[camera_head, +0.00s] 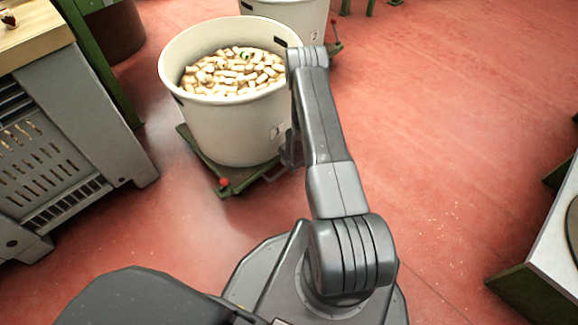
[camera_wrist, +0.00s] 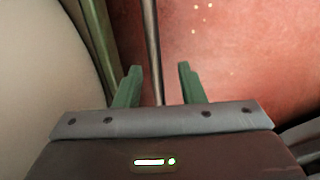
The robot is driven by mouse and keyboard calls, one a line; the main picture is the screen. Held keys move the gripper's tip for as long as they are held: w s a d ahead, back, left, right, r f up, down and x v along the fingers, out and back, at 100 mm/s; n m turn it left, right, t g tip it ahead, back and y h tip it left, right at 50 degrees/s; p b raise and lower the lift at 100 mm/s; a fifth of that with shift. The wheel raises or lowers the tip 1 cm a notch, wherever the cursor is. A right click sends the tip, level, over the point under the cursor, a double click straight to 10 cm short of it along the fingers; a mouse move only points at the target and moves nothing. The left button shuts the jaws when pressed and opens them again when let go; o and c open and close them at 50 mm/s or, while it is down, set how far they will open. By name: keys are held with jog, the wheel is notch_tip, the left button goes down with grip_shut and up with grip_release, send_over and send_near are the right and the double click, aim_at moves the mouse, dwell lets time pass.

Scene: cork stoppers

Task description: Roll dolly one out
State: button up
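A large white tub (camera_head: 235,125) full of cork stoppers stands on a green dolly (camera_head: 207,160) in the head view. A mark that looks like a "1" is on the tub's side. The dolly has a red knob (camera_head: 224,183) at its near corner. My gripper (camera_wrist: 158,72) has its two green fingers apart. In the wrist view a thin metal bar (camera_wrist: 152,40) appears between them, with clear space on both sides. The tub wall (camera_wrist: 40,70) and a green dolly rail (camera_wrist: 100,35) lie to the left. In the head view my gripper is mostly hidden behind my arm.
A second white tub (camera_head: 300,14) stands behind, with a red-tipped lever beside it. A grey slatted crate (camera_head: 60,160) stands at the left. A green-framed white-topped stand (camera_head: 545,250) is at the right edge. Red floor (camera_head: 450,120) is open to the right.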

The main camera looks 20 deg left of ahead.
notch_tip(320, 180, up, 12)
jog(key=s+d+p, duration=0.1)
jog(key=d+p, duration=0.1)
jog(key=p, duration=0.1)
jog(key=shift+d+r+p, duration=0.2)
jog(key=shift+p, duration=0.1)
jog(key=a+f+b, duration=0.1)
jog(key=f, duration=0.3)
jog(key=f+b, duration=0.2)
jog(key=f, duration=0.3)
jog(key=w+a+f+b, duration=0.1)
jog(key=f, duration=0.3)
jog(key=shift+a+f, duration=0.35)
jog(key=shift+f, duration=0.05)
jog(key=shift+w+a+r, duration=0.15)
jog(key=shift+w+a, duration=0.1)
jog(key=shift+a, duration=0.15)
jog(key=shift+d, duration=0.1)
